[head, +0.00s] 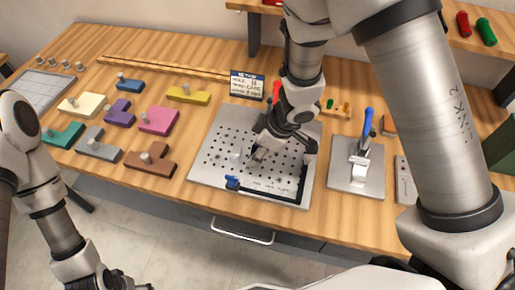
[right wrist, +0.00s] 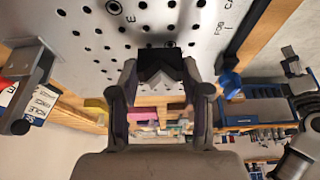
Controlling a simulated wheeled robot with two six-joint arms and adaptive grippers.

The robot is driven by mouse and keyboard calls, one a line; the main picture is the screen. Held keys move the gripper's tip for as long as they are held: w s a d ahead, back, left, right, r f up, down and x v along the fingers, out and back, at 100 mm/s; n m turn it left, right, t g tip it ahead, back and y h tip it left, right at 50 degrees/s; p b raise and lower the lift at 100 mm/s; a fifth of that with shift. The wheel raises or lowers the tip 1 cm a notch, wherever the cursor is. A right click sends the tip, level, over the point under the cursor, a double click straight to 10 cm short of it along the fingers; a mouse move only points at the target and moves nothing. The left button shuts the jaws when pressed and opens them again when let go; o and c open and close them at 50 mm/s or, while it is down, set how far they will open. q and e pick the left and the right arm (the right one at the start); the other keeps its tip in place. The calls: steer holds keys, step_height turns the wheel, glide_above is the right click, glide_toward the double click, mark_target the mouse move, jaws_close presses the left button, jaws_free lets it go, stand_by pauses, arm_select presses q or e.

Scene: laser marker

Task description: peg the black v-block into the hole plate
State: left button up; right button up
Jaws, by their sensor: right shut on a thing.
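The light grey hole plate (head: 213,165) lies flat on the wooden bench, with rows of round holes. My right gripper (head: 260,153) is low over the middle of the plate. In the right wrist view, my right gripper (right wrist: 162,88) is shut on the black v-block (right wrist: 158,62), whose V notch shows between the fingers. The plate (right wrist: 100,35) fills the background behind the block. I cannot tell whether the block touches the plate, and its underside is hidden. My left gripper (head: 122,284) is at the bottom edge, dark and partly cut off, away from the plate.
Coloured shaped blocks, such as a brown one (head: 150,162) and a pink one (head: 158,121), lie left of the plate. A blue clamp (head: 232,183) sits at the plate's front edge. A blue-handled toggle clamp (head: 361,150) stands on the right. A small sign (head: 247,84) stands behind.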

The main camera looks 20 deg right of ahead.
steer(key=shift+f+b, duration=0.3)
steer(key=shift+f, duration=0.3)
steer(key=o, duration=1.2)
steer(key=v, duration=1.2)
